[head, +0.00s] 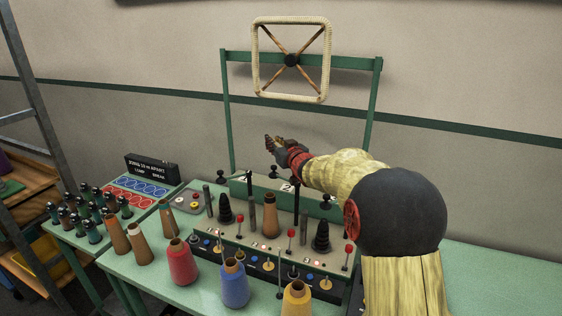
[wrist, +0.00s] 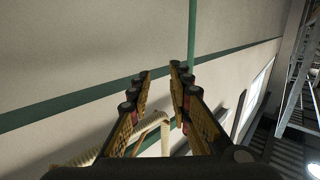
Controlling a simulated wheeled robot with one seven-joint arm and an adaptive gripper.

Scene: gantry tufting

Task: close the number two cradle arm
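The winding unit (head: 262,246) stands on the green bench in the head view. It carries a brown cone (head: 270,222), black stepped cones (head: 225,209) (head: 320,238), grey posts and red-knobbed levers (head: 291,234). A "2" plate (head: 287,187) is on the green rail behind, beside a thin black upright (head: 297,195). I cannot tell for certain which part is the number two cradle arm, or its position. My gripper (head: 270,143) is above and behind the unit, apart from it. In the wrist view, my gripper (wrist: 160,70) is open and empty, its fingertips apart.
Loose cones stand in front: red (head: 181,263), blue (head: 234,286) and yellow (head: 296,300). A square hoop (head: 291,60) hangs on a green frame (head: 375,100) behind. A rack of small bobbins (head: 90,215) and a sign (head: 152,167) are left. The bench's right side (head: 500,280) is clear.

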